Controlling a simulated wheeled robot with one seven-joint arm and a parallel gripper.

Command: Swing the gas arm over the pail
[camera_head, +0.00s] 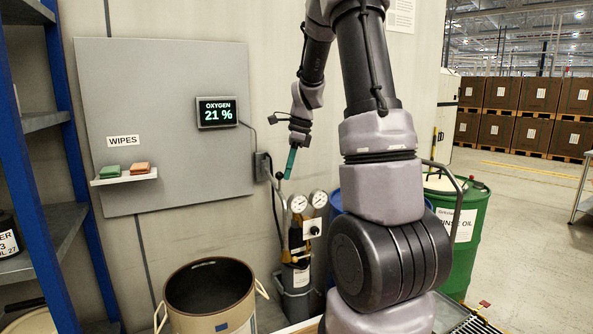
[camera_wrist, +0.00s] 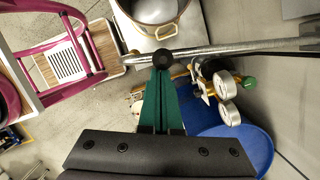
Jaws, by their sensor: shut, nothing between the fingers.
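The gas arm (camera_wrist: 225,50) is a thin silver tube crossing the upper part of the wrist view, with a round black knob (camera_wrist: 165,59) on it. In the head view it shows as a grey tube (camera_head: 281,203) beside the gauges. My gripper (camera_wrist: 163,70) is shut and empty, its green fingertips right at the knob; I cannot tell whether they touch. In the head view my gripper (camera_head: 289,176) points down near the wall. The open pail (camera_head: 190,322), with tan handles, stands at bottom centre-left. Part of it shows at the top of the wrist view (camera_wrist: 152,26).
A gas bottle with two round gauges (camera_head: 309,206) stands right of the pail. A blue drum (camera_wrist: 240,148) and a green drum (camera_head: 467,245) stand farther right, partly behind my arm. A blue shelf rack (camera_head: 65,130) is at left. A wipes shelf (camera_head: 124,178) hangs on the wall.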

